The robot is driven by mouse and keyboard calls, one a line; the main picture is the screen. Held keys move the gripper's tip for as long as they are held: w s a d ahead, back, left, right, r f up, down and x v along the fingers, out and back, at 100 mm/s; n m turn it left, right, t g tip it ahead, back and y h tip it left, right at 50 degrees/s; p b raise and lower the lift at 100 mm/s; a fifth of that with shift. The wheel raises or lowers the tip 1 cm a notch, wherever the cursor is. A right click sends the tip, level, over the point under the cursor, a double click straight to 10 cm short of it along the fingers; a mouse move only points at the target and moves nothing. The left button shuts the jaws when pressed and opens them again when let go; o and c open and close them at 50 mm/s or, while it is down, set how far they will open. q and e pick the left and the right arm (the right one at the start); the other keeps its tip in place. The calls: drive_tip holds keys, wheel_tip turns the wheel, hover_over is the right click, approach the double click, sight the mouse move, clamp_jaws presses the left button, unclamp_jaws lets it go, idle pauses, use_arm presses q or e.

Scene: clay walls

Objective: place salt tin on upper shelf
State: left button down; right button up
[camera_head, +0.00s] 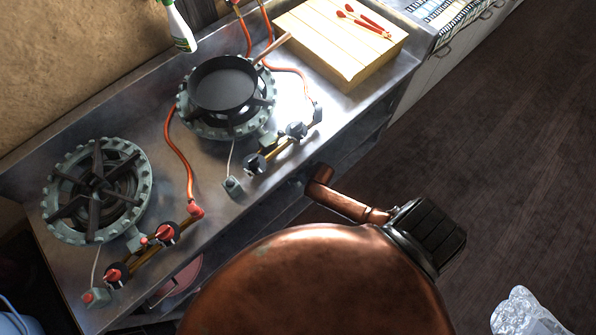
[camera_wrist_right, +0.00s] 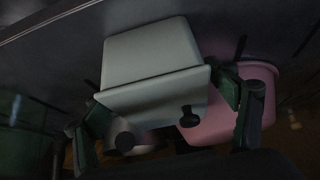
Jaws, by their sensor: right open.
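A pale grey-white box-like container (camera_wrist_right: 150,60), which looks like the salt tin, shows in the right wrist view. It stands in shadow, with a wide rim across its middle. My right gripper (camera_wrist_right: 165,98) is open, with one dark green finger on each side of the container. I cannot tell whether either finger touches it. In the head view the container and my right gripper are hidden. My left gripper is in neither view.
A pink container (camera_wrist_right: 262,85) is close beside the right finger. The steel counter (camera_head: 205,165) carries two burners, a black pan (camera_head: 224,85) and a wooden board (camera_head: 325,45). A shelf space lies beneath it. A clear crumpled-looking object (camera_head: 522,312) is at lower right.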

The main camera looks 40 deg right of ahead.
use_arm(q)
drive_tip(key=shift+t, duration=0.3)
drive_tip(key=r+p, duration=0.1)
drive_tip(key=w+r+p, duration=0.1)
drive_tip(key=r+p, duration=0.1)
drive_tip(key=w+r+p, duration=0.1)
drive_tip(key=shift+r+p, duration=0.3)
use_arm(e)
drive_tip(key=v, duration=1.2)
drive_tip(key=shift+f, duration=0.15)
drive_tip(key=s+d+f+g+h, duration=0.1)
drive_tip(key=s+d+f+g, duration=0.2)
drive_tip(key=s+f, duration=1.6)
drive_tip(key=s+a+f+g, duration=0.1)
drive_tip(key=s+f, duration=0.2)
drive_tip(key=s, duration=0.6)
drive_tip(key=s+a+f+g, duration=0.1)
drive_tip(key=s+f, duration=0.3)
drive_tip(key=s, duration=0.5)
drive_tip(key=s+a+f+g, duration=0.1)
drive_tip(key=s+a+f, duration=0.1)
drive_tip(key=s, duration=0.8)
drive_tip(key=shift+a+f+n, duration=0.25)
drive_tip(key=shift+f+n, duration=0.15)
drive_tip(key=shift+f, duration=0.45)
